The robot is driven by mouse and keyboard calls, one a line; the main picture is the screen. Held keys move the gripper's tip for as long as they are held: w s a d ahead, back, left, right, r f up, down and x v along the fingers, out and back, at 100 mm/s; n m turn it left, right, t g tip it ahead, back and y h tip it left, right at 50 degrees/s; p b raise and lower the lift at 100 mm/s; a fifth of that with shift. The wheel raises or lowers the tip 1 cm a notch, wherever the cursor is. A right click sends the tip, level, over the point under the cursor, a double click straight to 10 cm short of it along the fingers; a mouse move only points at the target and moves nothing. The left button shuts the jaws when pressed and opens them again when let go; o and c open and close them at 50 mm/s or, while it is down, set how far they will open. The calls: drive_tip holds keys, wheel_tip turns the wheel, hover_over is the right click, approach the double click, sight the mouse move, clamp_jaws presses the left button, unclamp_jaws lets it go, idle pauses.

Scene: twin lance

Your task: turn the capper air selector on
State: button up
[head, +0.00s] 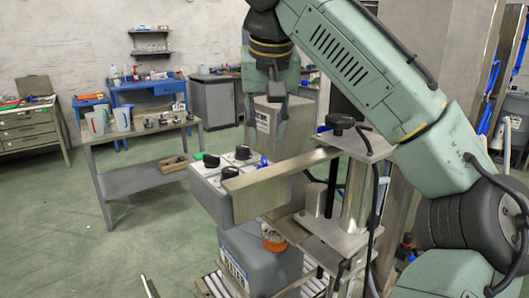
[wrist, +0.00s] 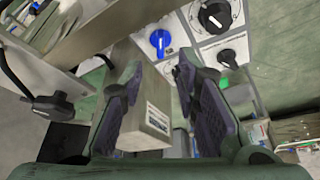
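A grey control box (head: 238,205) carries several black selector knobs (head: 211,160) and a blue selector knob (head: 263,161). In the wrist view the blue knob (wrist: 160,40) sits ahead of my fingertips on a pale panel, with black knobs (wrist: 232,57) to its right. Panel labels are too small to read, so I cannot tell which knob is the capper air selector. My gripper (wrist: 158,72) is open and empty, its two dark fingers spread apart, touching no knob. In the head view my wrist hangs above and behind the box, and the fingers are hard to make out.
A labelled metal block (wrist: 147,110) shows between my fingers and stands behind the box in the head view (head: 285,128). A flat metal bar (head: 280,170) crosses near the panel's right side. A black handwheel (head: 340,122) stands to the right.

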sight(264, 159)
drive_tip(key=x, duration=0.7)
drive_tip(key=shift+w+f+p, duration=0.25)
drive_tip(key=shift+f+p, duration=0.05)
drive_tip(key=shift+p, duration=0.05)
drive_tip(key=shift+c, duration=0.3)
clamp_jaws()
